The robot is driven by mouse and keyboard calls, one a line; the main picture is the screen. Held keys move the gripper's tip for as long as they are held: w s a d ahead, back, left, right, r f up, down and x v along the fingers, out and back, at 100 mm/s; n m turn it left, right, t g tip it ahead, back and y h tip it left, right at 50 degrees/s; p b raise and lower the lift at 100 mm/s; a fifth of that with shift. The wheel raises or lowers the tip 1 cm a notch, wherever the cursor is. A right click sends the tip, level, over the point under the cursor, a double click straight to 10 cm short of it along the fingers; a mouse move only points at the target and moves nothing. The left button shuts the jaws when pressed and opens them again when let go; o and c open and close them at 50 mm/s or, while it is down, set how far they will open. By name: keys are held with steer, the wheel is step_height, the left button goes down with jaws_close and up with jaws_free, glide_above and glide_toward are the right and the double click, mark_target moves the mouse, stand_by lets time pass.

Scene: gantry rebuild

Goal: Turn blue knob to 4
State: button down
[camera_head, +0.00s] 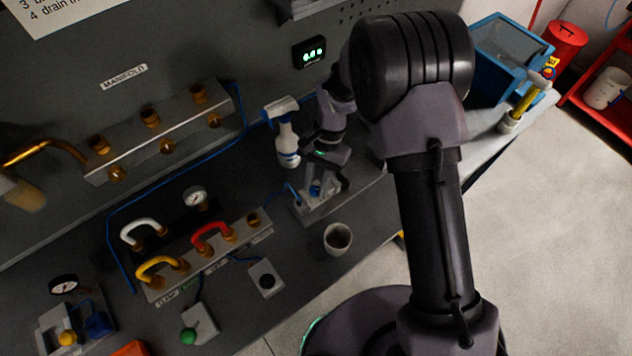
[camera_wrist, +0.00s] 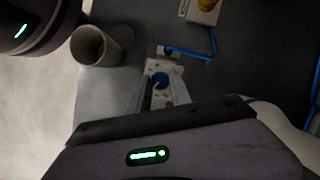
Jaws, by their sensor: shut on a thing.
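The blue knob (camera_wrist: 161,81) sits on a small light-coloured plate or box at the bench. It shows between my fingers in the wrist view and partly, as a small blue spot, in the head view (camera_head: 315,190). My gripper (camera_wrist: 160,88) reaches down to it with the jaws shut on the knob. The fingers and arm hide part of the knob. No number or pointer on its scale is readable.
A grey cup (camera_head: 338,238) stands beside the knob's box, near the bench edge. A spray bottle (camera_head: 286,140) stands behind my gripper. A manifold rail with coloured hose loops (camera_head: 211,236) lies to the left. A digital display (camera_head: 311,53) hangs on the wall.

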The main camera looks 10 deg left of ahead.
steer(key=c, duration=1.2)
jaws_free()
steer(key=shift+o, duration=0.2)
steer(key=p+v, duration=0.3)
steer(key=v, duration=1.4)
steer(key=shift+r, duration=0.25)
